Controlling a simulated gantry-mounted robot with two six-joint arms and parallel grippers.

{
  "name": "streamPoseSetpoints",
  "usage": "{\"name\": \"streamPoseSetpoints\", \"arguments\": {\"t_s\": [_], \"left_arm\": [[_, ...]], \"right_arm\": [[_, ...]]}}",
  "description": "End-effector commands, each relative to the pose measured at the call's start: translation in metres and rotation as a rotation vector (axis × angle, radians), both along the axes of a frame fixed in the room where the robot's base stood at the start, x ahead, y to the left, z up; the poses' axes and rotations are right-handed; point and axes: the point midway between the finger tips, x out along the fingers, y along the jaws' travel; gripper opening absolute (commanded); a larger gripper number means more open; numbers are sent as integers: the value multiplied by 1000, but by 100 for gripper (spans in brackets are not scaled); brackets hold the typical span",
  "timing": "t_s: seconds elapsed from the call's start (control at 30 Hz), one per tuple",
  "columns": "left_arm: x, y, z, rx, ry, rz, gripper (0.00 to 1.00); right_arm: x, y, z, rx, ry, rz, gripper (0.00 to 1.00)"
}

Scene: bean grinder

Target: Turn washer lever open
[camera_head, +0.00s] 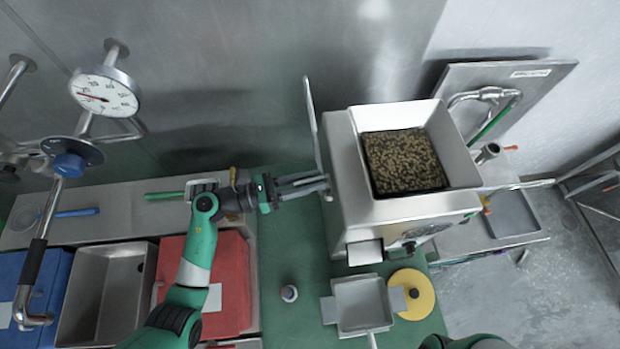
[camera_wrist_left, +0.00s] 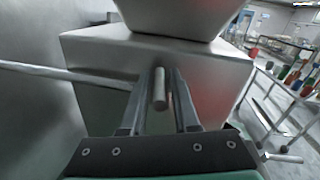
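The grinder (camera_head: 352,185) is a metal box with an open square hopper of beans on top. A long pale lever (camera_head: 313,125) runs along its left side, and its near end is at my fingertips. In the left wrist view the lever's bar (camera_wrist_left: 62,73) comes in from the left and ends in a short round metal handle (camera_wrist_left: 159,88). My left gripper (camera_head: 325,187) points right at the grinder's side. Its fingers (camera_wrist_left: 164,92) are apart, one on each side of the handle. I cannot tell whether they touch it. My right gripper is out of view.
A square metal pan (camera_head: 360,304), a yellow disc (camera_head: 413,294) and a small round knob (camera_head: 289,293) are on the green surface in front of the grinder. Red, grey and blue bins line the left. A dial gauge (camera_head: 103,92) and pipes stand at the upper left.

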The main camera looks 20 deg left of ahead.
Motion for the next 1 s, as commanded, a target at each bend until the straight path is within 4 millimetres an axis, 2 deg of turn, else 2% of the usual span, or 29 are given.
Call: {"name": "streamPoseSetpoints", "arguments": {"t_s": [0.03, 0.13, 1.0], "left_arm": [[0, 0, 0, 0, 0, 0, 18], [0, 0, 0, 0, 0, 0, 0], [0, 0, 0, 0, 0, -1, 0]], "right_arm": [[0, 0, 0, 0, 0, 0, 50], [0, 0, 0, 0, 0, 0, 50], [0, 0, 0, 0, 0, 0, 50]]}}
